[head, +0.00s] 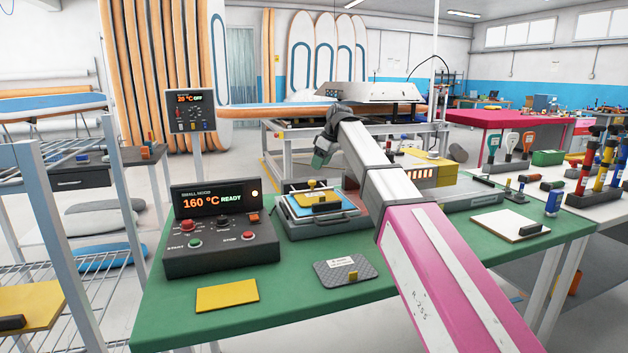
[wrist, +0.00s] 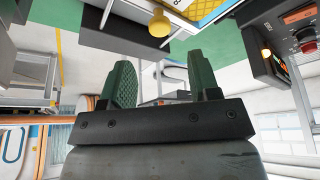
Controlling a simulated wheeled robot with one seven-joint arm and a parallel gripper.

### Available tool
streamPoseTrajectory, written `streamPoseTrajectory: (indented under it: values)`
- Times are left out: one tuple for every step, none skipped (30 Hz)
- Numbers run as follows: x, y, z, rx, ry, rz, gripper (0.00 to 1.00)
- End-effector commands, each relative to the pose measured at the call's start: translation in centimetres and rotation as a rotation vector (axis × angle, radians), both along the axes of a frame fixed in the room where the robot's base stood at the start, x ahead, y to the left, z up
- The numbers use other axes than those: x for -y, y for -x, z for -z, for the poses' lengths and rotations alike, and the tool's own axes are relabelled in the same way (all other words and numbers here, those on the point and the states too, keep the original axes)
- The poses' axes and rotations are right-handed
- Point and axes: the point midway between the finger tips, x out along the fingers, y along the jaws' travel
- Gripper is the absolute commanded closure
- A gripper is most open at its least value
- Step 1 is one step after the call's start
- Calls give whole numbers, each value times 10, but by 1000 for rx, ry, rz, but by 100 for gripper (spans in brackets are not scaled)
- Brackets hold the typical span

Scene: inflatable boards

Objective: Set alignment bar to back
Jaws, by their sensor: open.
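My gripper (head: 321,158) hangs above the back of the green table in the head view. In the wrist view its two green ridged fingers (wrist: 160,78) stand apart with nothing between them. Below it in the head view is a small grey press station (head: 322,228) with a blue-and-yellow framed plate (head: 300,208). A yellow knob (head: 312,185) and a black handle (head: 326,207) are on it. The yellow knob also shows in the wrist view (wrist: 159,24), beyond the fingertips and apart from them. I cannot tell which part is the alignment bar.
A control box (head: 221,228) reading 160 °C READY stands left of the press. A yellow card (head: 227,295) and a grey textured pad (head: 345,271) lie in front. A grey machine (head: 437,180) stands right, behind my arm. The green table's (head: 290,313) front edge is clear.

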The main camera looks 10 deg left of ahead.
Motion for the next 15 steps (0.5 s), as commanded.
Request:
streamPoseTrajectory:
  values:
    - [-4, -1, 10, -2, 2, -1, 44]
    - [-6, -1, 15, -2, 2, -1, 44]
    - [-8, -2, 22, -2, 2, -1, 44]
    - [-10, -2, 27, -1, 1, 0, 44]
    - [-12, -3, 32, -2, 1, 1, 44]
    - [-15, -3, 38, -2, 0, 0, 44]
    - [-17, -4, 42, -2, 1, -1, 44]
    - [-19, -4, 46, -1, 1, 0, 44]
    - [-21, -5, 51, -1, 0, 0, 44]
    - [-22, -5, 55, -1, 0, 0, 44]
    - [-24, -5, 58, -1, 1, 0, 44]
    - [-25, -6, 62, -1, 1, 0, 44]
    - [-26, -6, 64, -1, 1, 0, 44]
    - [-27, -6, 66, -1, 1, 0, 44]
    - [-28, -6, 68, 0, 0, 0, 44]
